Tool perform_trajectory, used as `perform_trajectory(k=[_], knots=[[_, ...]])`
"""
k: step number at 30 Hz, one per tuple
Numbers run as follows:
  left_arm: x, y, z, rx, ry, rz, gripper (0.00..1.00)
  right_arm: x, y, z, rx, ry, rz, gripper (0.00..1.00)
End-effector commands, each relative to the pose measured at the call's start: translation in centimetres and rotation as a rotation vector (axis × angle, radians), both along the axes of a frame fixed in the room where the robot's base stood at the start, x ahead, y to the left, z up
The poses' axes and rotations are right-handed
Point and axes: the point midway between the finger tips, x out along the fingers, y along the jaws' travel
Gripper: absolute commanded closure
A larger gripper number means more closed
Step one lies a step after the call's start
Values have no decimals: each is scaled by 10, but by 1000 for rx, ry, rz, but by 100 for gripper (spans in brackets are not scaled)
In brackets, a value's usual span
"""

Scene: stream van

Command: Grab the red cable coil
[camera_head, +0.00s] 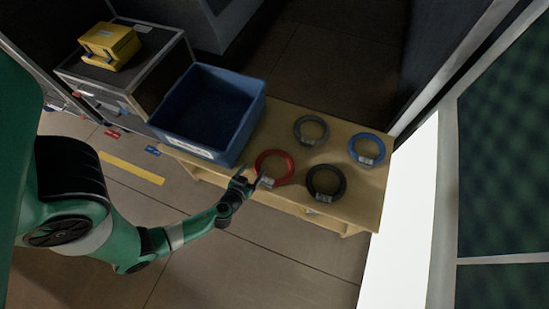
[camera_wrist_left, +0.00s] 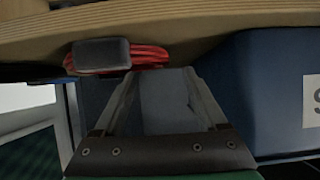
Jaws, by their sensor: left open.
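The red cable coil (camera_head: 290,168) lies flat on the wooden bench near its front edge, with a grey tag on its near side. In the left wrist view, which looks upside down, the red coil (camera_wrist_left: 152,54) shows edge-on with its dark tag (camera_wrist_left: 102,55) in front. My left gripper (camera_head: 246,180) is at the bench's front edge, just left of the coil's tag. In the left wrist view my left gripper (camera_wrist_left: 160,78) has its fingers apart with nothing held between them. Whether a finger touches the coil cannot be told. My right gripper is not in view.
On the wooden bench (camera_head: 372,205) are a black coil (camera_head: 343,182), a grey coil (camera_head: 299,123) and a blue coil (camera_head: 379,146). A blue bin (camera_head: 245,131) stands close left of the red coil. A yellow case (camera_head: 110,45) sits on a grey box farther left.

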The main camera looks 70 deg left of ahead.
Motion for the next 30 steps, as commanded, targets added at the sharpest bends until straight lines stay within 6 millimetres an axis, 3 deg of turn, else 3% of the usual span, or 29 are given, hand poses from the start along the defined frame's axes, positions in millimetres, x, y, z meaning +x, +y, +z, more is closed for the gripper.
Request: perform_trajectory(k=[8,16,24,30], knots=[[8,9,-7,0,0,0,26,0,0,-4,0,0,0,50],[31,38,-28,0,-2,2,26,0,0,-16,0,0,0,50],[34,41,-29,0,0,-1,26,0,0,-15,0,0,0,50],[34,41,-29,0,0,-1,62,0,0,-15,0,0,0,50]])
